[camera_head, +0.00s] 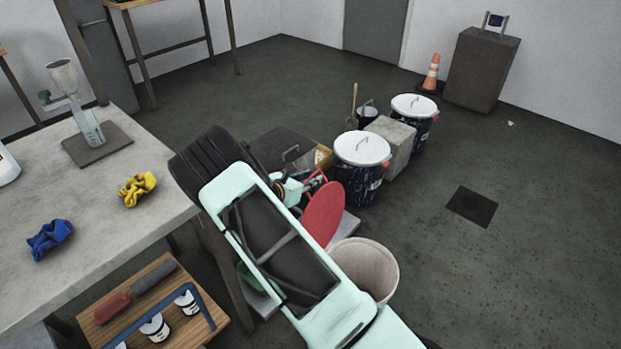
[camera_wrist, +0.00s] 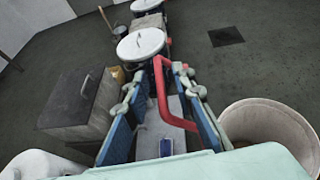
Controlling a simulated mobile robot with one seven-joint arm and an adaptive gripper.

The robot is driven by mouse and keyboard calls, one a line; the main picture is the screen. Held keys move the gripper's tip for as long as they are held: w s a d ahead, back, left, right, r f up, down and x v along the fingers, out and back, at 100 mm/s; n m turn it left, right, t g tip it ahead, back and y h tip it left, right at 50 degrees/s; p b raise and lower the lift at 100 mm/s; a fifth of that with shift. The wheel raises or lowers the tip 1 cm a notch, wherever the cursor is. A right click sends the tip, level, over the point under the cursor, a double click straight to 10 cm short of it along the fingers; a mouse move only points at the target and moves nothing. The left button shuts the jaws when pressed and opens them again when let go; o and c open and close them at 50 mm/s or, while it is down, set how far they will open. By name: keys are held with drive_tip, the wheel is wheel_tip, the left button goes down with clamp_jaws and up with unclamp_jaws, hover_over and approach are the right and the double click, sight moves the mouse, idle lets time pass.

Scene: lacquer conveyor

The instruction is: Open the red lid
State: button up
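The red lid (camera_head: 323,214) is a round disc standing steeply tilted beside my gripper in the head view. My gripper (camera_head: 306,184) is at its upper left and partly hidden by my arm. In the wrist view a bent red bar (camera_wrist: 163,92), apparently the lid's handle, runs between the two blue-padded fingers of my gripper (camera_wrist: 164,75). The fingers stand apart, with gaps around the bar; I cannot tell whether one touches it. What the lid is attached to is mostly hidden by my arm.
A beige bin (camera_head: 368,268) stands close right of my arm. White-lidded drums (camera_head: 362,149) and a concrete block (camera_head: 392,140) stand behind the lid. A dark box (camera_wrist: 80,98) is at left. The workbench (camera_head: 90,230) is at left; floor at right is free.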

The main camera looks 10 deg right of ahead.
drive_tip(key=v, duration=1.2)
